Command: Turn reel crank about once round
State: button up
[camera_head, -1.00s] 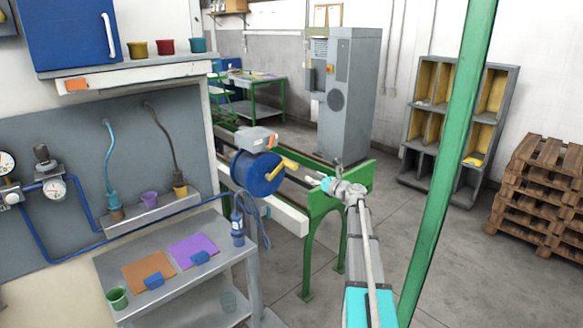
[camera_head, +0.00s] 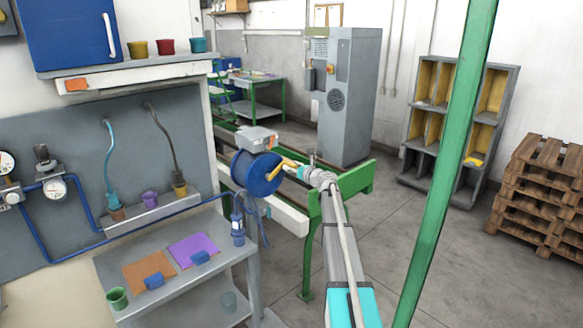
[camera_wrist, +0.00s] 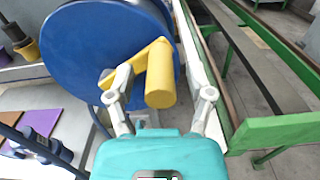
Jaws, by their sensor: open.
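The blue reel (camera_head: 257,174) is mounted beside the end of the grey wall panel. Its yellow crank (camera_head: 286,163) sticks out from the reel's face towards my arm. In the wrist view the blue reel (camera_wrist: 85,50) fills the upper left, and the yellow crank (camera_wrist: 160,82) has its handle end pointing towards the camera. My gripper (camera_wrist: 158,85) is open, with one finger on each side of the crank handle. I cannot tell whether either finger touches it. In the head view my gripper (camera_head: 300,174) is small and close to the crank.
A green-framed bench with rails (camera_head: 355,180) stands right behind the reel. A grey shelf table (camera_head: 225,258) with coloured mats is below left. A blue hose (camera_head: 150,213) runs to the reel area. A green post (camera_head: 447,150) rises right of my arm.

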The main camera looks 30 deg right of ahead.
jog(key=shift+w, duration=0.2)
jog(key=shift+a, duration=0.1)
jog(key=shift+c, duration=0.3)
grip_shut()
